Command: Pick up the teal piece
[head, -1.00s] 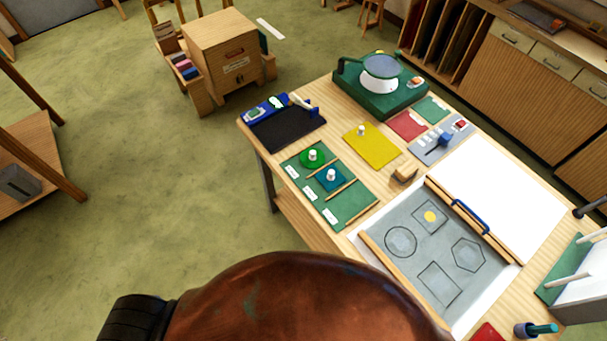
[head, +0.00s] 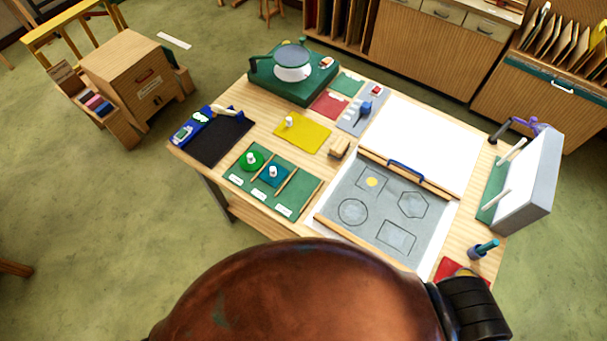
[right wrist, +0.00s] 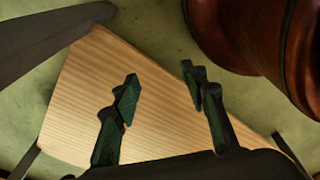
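The teal piece (head: 272,174) is a small flat shape with a white knob. In the head view it lies in a compartment of the green tray (head: 299,203), beside a round green piece (head: 251,162) with a similar knob. My right gripper (right wrist: 162,88) shows only in the right wrist view. Its two dark fingers are apart with nothing between them, over a light wooden surface (right wrist: 160,130). The teal piece is not visible in that view. My left gripper is in neither current view.
On the wooden table stand a yellow sheet (head: 303,135) with a knob, a black mat (head: 222,140), a grey board with outlined shapes (head: 380,212) and a green-based stand (head: 290,85). A rack (head: 528,183) stands at the right edge.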

